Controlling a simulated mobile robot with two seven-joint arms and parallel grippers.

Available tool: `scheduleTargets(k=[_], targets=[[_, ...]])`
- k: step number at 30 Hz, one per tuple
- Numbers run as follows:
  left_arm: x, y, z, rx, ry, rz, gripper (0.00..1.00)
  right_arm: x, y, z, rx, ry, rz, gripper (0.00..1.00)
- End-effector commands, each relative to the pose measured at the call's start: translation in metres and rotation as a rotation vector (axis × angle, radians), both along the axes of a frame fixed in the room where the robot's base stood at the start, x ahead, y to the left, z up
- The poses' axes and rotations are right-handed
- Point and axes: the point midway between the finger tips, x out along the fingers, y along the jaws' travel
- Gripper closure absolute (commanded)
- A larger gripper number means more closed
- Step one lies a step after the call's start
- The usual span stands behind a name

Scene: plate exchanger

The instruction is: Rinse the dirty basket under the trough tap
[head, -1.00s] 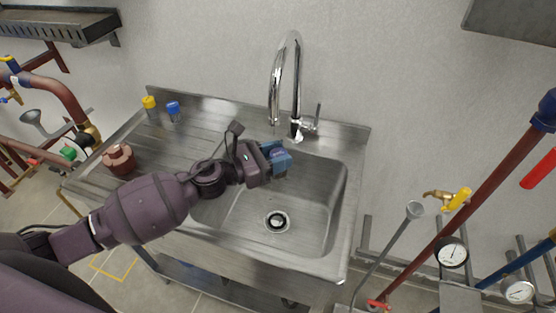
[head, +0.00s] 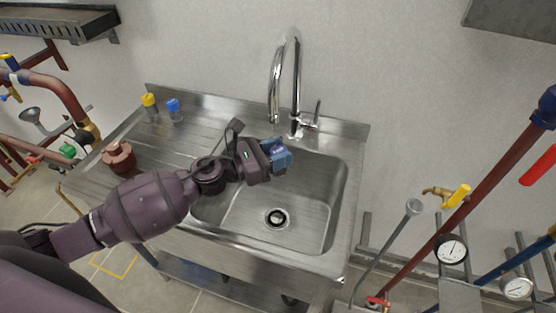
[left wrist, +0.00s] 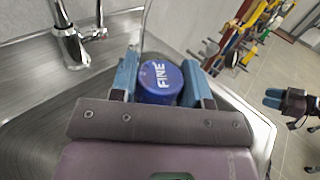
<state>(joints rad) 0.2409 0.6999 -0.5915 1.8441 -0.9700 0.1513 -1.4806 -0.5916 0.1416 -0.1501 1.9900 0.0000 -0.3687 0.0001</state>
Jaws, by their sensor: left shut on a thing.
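My left gripper (head: 277,153) is over the back of the steel sink basin (head: 310,195), just below and in front of the tap spout. It is shut on a blue round thing, taken as the basket (left wrist: 160,83), whose blue end reads "FINE". The rest of the basket and any dirt on it are hidden. The chrome trough tap (head: 296,85) has a tall curved spout and a side lever (head: 317,114). I cannot make out running water for sure. My right gripper (left wrist: 270,98) seems to show at the right edge of the left wrist view, too small to read.
On the drainboard (head: 200,130) stand a yellow-topped jar (head: 150,103), a blue-topped jar (head: 174,108) and a reddish-brown fitting (head: 118,157). Pipes and gauges (head: 451,249) stand at the right. The front of the basin around the drain (head: 277,219) is clear.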

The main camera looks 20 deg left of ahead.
Motion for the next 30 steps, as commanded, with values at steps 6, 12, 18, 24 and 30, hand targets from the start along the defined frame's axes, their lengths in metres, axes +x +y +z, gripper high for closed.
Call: scheduleTargets(k=[6,12,18,24,30], targets=[[0.000,0.002,0.000,0.000,0.000,-0.001,0.80,-0.002,0.000,-0.001,0.000,0.004,-0.002,0.57],[0.000,0.001,0.001,0.000,0.000,-0.001,0.80,-0.008,-0.001,-0.003,0.000,0.013,-0.005,0.57],[0.001,-0.005,0.001,-0.001,0.000,-0.001,0.80,-0.009,-0.001,-0.001,0.000,0.015,-0.005,0.57],[0.001,-0.010,0.001,-0.001,0.001,-0.001,0.80,-0.007,-0.001,0.001,0.000,0.010,-0.004,0.57],[0.001,-0.010,0.000,-0.001,0.001,-0.001,0.80,-0.002,-0.001,0.003,0.000,0.002,-0.002,0.57]])
